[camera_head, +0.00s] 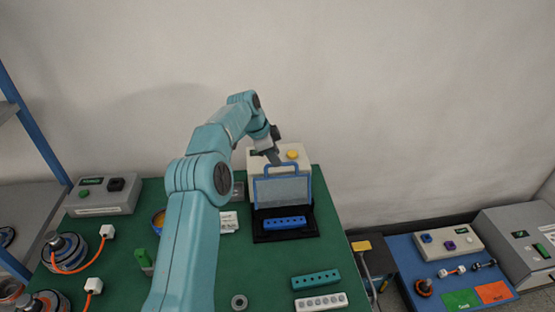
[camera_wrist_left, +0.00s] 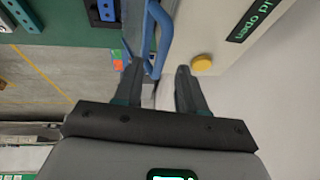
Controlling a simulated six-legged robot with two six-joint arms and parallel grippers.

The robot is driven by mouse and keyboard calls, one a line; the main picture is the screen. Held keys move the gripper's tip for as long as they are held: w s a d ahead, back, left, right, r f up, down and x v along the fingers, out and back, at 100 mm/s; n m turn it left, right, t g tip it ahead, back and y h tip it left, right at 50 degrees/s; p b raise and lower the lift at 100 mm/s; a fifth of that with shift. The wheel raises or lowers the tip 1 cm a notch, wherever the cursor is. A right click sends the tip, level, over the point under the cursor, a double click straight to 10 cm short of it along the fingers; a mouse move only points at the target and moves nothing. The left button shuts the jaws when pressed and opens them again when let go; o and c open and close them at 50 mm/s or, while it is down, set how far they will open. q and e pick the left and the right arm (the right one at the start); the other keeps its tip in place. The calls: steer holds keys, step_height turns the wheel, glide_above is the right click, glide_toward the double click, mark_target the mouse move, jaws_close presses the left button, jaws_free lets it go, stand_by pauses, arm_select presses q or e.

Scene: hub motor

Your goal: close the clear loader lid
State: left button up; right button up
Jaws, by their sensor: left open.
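The clear loader lid (camera_head: 283,188) has a blue frame with a raised blue handle and stands up, open, behind a blue block with holes (camera_head: 284,223) in the black loader base (camera_head: 261,238). My left gripper (camera_head: 273,158) is at the top of the lid, by the handle. In the left wrist view my left gripper (camera_wrist_left: 157,84) is open. The lid's blue frame (camera_wrist_left: 160,38) shows beyond the fingertips, nearer the left finger. I cannot tell whether a finger touches it. My right gripper is not in view.
A pale box with a yellow button (camera_head: 292,155) stands right behind the lid; the button also shows in the left wrist view (camera_wrist_left: 202,65). A teal block (camera_head: 316,280) and a white block (camera_head: 321,302) lie on the green table in front. A grey control box (camera_head: 102,196) stands at left.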

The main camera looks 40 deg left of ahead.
arm_select(q)
steer(key=x, duration=0.3)
steer(key=shift+r, duration=0.1)
jaws_close()
